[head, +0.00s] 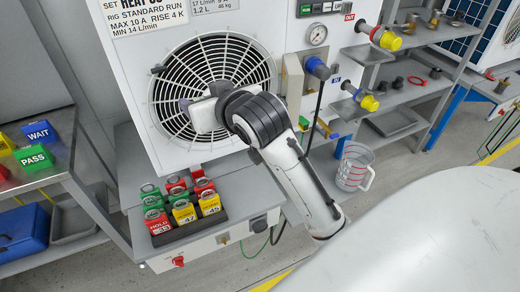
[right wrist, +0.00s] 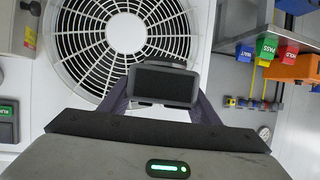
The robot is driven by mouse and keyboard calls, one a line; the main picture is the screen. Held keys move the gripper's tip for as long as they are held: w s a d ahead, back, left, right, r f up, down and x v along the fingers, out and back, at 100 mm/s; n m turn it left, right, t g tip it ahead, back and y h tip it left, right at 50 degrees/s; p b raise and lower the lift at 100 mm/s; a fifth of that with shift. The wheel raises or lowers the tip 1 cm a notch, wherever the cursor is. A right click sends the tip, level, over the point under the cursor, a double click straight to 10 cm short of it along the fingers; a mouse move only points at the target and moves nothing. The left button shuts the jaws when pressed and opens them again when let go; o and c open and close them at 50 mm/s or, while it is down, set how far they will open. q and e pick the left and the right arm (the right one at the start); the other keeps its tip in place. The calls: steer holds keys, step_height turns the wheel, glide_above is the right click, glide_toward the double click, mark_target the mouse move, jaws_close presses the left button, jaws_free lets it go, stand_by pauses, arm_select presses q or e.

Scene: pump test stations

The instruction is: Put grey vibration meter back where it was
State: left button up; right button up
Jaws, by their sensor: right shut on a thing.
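The grey vibration meter (right wrist: 163,84) shows in the right wrist view as a small dark grey box with a blank dark screen. It sits between the two purple-grey fingers of my right gripper (right wrist: 162,98), which is shut on it. In the head view my right gripper (head: 188,105) is in front of the left part of the round fan grille (head: 215,60). The meter itself is hidden or too small to make out there. I cannot tell whether it touches the grille. My left gripper is not in view.
A rack of red, green and yellow tags (head: 180,205) stands on the ledge below the fan. A gauge (head: 317,34) and valves with blue and yellow caps are to the right. A clear jug (head: 354,167) stands lower right. A shelf (head: 40,178) with signs is at left.

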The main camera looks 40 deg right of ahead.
steer(key=w+d+f+m+h+b, duration=0.15)
steer(key=d+f, duration=0.25)
steer(key=f, duration=0.4)
steer(key=w+d+f+n+b, duration=0.1)
steer(key=w+d+f+b, duration=0.15)
steer(key=f, duration=0.65)
steer(key=b, duration=0.4)
glide_above(250, 181)
steer(key=shift+m, duration=0.35)
step_height(250, 181, down, 17)
steer(key=shift+f+b, duration=0.3)
steer(key=shift+f, duration=1.7)
steer(key=shift+f, duration=0.2)
steer(key=o, duration=1.2)
steer(key=shift+o, duration=1.4)
